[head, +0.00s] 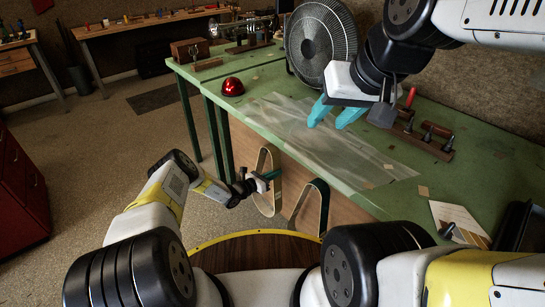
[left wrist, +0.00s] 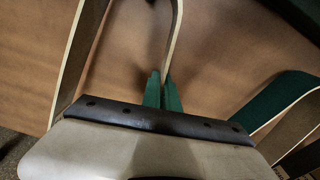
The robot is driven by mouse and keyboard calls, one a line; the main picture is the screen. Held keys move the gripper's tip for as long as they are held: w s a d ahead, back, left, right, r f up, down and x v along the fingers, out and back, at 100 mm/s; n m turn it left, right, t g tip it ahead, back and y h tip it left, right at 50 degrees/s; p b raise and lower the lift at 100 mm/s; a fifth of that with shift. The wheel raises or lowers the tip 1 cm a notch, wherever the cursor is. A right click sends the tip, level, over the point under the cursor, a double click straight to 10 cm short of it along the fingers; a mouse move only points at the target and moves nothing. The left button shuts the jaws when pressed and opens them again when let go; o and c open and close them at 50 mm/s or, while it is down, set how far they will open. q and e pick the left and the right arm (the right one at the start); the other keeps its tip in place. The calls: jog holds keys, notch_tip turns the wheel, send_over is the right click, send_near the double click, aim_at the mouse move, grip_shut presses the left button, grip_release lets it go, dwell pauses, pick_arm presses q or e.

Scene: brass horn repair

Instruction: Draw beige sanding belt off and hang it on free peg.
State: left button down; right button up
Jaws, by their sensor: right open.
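The beige sanding belt (head: 259,196) hangs as a long loop against the brown front panel of the bench. Its two strands show in the left wrist view (left wrist: 72,62). My left gripper (head: 272,176) is at the loop's right strand; in the left wrist view its green fingers (left wrist: 163,92) are close together with that strand running between them. A second belt (head: 311,206), dark green outside and pale inside, hangs to the right and also shows in the left wrist view (left wrist: 283,103). My right gripper (head: 334,113) is open and empty above the bench top. I cannot make out any peg clearly.
The green bench (head: 262,122) carries a fan (head: 318,42), a red dome (head: 232,87), a clear sheet (head: 330,136) and a wooden tool rack (head: 425,139). A round yellow-rimmed surface (head: 258,235) lies in front. Floor left of the bench is open.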

pick_arm(q)
jog(key=shift+f, duration=0.2)
dwell(0.3)
jog(key=c, duration=1.6)
grip_release()
jog(key=shift+o, duration=0.2)
jog(key=v, duration=0.8)
dwell(0.3)
